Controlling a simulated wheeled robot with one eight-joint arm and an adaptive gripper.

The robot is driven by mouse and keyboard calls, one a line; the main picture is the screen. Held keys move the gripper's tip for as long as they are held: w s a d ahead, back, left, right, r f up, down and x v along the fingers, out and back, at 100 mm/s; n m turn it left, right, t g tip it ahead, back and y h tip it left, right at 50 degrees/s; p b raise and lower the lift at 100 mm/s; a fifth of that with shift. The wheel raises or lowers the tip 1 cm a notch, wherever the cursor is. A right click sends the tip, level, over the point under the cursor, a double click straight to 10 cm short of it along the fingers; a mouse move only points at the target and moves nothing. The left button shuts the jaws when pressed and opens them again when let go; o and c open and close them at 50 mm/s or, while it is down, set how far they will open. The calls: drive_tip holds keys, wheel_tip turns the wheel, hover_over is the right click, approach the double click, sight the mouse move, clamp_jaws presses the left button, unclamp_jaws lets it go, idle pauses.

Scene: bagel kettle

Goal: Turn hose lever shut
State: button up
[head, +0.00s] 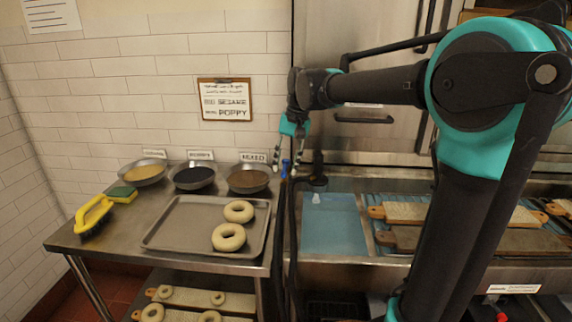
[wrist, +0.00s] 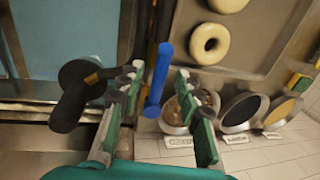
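The blue hose lever (head: 285,168) stands at the right end of the steel table, beside the sink. In the wrist view the blue lever (wrist: 158,80) lies between the two fingers of my gripper (wrist: 160,72), with a visible gap on each side. My gripper (head: 289,150) points down over the lever in the head view and is open. The black hose (head: 293,215) hangs below, and its dark nozzle (head: 317,181) is just right of the lever. The nozzle also shows left of the fingers in the wrist view (wrist: 72,98). The lever's pivot is not clear.
A tray (head: 165,238) with two bagels is on the table left of the lever. Several topping bowls (head: 248,179) stand behind it. The blue water basin (head: 335,225) and bagel boards (head: 410,212) are to the right. A wall and steel cabinet stand behind.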

drive_tip(key=shift+c, duration=0.2)
clamp_jaws()
idle(0.4)
drive_tip(key=w+a+m+t+h, duration=0.2)
drive_tip(key=w+a+m, duration=0.3)
drive_tip(key=m, duration=1.3)
drive_tip(key=shift+w+a, duration=0.15)
drive_tip(key=shift+a, duration=0.3)
